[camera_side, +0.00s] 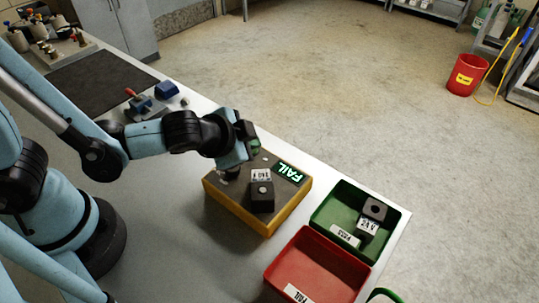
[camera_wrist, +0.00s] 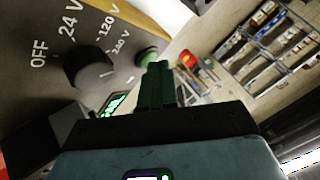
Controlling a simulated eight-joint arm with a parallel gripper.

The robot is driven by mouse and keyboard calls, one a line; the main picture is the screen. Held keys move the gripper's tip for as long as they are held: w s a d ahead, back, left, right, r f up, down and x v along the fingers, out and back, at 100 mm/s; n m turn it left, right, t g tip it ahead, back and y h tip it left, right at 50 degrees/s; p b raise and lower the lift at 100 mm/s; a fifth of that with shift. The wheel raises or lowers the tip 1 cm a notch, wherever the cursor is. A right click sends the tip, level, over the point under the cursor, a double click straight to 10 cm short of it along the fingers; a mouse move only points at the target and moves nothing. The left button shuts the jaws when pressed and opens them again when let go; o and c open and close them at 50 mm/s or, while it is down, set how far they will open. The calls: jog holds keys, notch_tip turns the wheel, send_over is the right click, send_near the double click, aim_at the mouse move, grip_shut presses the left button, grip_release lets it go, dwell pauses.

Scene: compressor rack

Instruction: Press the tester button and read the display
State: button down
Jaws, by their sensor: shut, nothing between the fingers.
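The tester (camera_side: 235,203) is a yellow box with a dark top on the bench. Its display (camera_side: 290,172) is lit green and reads FAIL; only part of the display (camera_wrist: 116,102) shows in the wrist view. A dark block labelled 240 V (camera_side: 262,196) sits on the tester's top. In the wrist view the black dial knob (camera_wrist: 88,67) stands beside OFF, 24 V, 120 V and 240 V markings. The green button (camera_wrist: 146,57) is right of the knob. My gripper (camera_wrist: 158,66) is shut and empty, its tips close beside the button; I cannot tell whether they touch.
A green bin (camera_side: 327,213) labelled PASS holds a dark block marked 24 V (camera_side: 368,225). A red bin (camera_side: 320,262) labelled FAIL stands in front of it, with no block visible inside.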

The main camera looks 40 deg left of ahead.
jog(key=shift+r, duration=0.8)
jog(key=shift+r, duration=2.55)
jog(key=shift+a, duration=0.1)
jog(key=s+a+r+n+g, duration=0.1)
jog(key=s+a+n, duration=0.1)
jog(key=a+n, duration=0.2)
jog(key=s+a+r+n+g+h, duration=0.1)
jog(key=s+a+n, duration=0.1)
jog(key=a, duration=0.5)
jog(key=shift+s+a+n, duration=0.15)
jog(key=shift+s+n, duration=0.2)
jog(key=shift+n, duration=0.55)
